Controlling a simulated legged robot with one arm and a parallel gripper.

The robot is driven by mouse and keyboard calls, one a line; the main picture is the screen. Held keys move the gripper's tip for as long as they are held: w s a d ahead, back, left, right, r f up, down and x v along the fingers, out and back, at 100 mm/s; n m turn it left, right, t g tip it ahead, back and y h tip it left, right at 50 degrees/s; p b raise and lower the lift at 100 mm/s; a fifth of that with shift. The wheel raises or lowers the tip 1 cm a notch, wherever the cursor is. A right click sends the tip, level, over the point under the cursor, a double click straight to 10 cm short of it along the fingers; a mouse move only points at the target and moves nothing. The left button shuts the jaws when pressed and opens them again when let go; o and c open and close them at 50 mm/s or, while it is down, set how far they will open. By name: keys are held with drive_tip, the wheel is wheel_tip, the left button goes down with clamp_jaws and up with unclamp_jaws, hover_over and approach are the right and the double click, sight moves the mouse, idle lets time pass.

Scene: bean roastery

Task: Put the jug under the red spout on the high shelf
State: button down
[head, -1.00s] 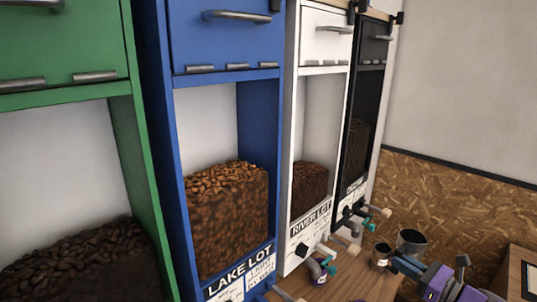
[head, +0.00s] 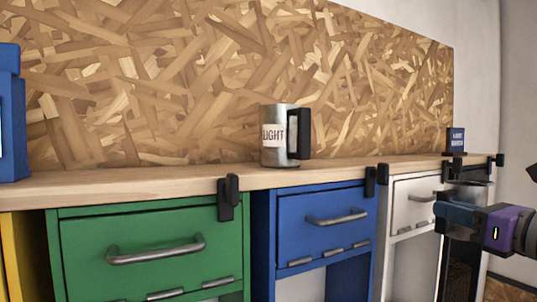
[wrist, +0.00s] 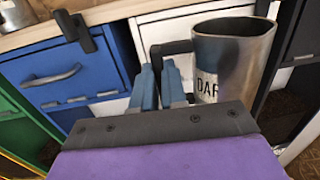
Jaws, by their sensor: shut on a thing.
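My gripper (wrist: 159,85), with blue fingers and a purple body, is shut on the black handle of a metal jug (wrist: 240,55) in the wrist view. The jug's label shows "DAR", the rest cut off. It appears roughly upright, its open rim visible. In the head view my gripper (head: 447,212) is at the right edge, in front of the white and black cabinets; the held jug is not clearly visible there. A second metal jug (head: 274,138), labelled "LIGHT", stands upright on the high wooden shelf (head: 130,184). No red spout shows now.
Green (head: 150,245), blue (head: 318,222) and white (head: 412,200) cabinet fronts with handles line up under the shelf. Black clamps (head: 228,197) sit on the shelf edge. A small dark blue box (head: 456,141) stands at the right end.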

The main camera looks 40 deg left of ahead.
drive_tip(key=s+a+r+g+p, duration=0.15)
drive_tip(key=s+a+r, duration=0.25)
drive_tip(key=s+r, duration=0.45)
drive_tip(key=s+a+r+p, duration=0.3)
drive_tip(key=s+a+r, duration=0.15)
drive_tip(key=r, duration=0.65)
drive_tip(key=shift+n+y, duration=0.3)
drive_tip(key=shift+n, duration=0.1)
drive_tip(key=w+a+p, duration=0.1)
drive_tip(key=w+a, duration=0.1)
drive_tip(key=w, duration=0.2)
drive_tip(key=w+a+f+p, duration=0.1)
drive_tip(key=w+a, duration=0.1)
drive_tip(key=w, duration=0.3)
drive_tip(key=w+a+f, duration=0.1)
drive_tip(key=w, duration=0.4)
drive_tip(key=shift+a+f+p, duration=0.1)
drive_tip(key=shift+a+p, duration=0.3)
drive_tip(key=shift+s+a+f, duration=0.1)
drive_tip(key=shift+a+f, duration=0.1)
drive_tip(key=shift+a, duration=0.35)
drive_tip(key=shift+f, duration=0.25)
drive_tip(key=shift+d+f, duration=1)
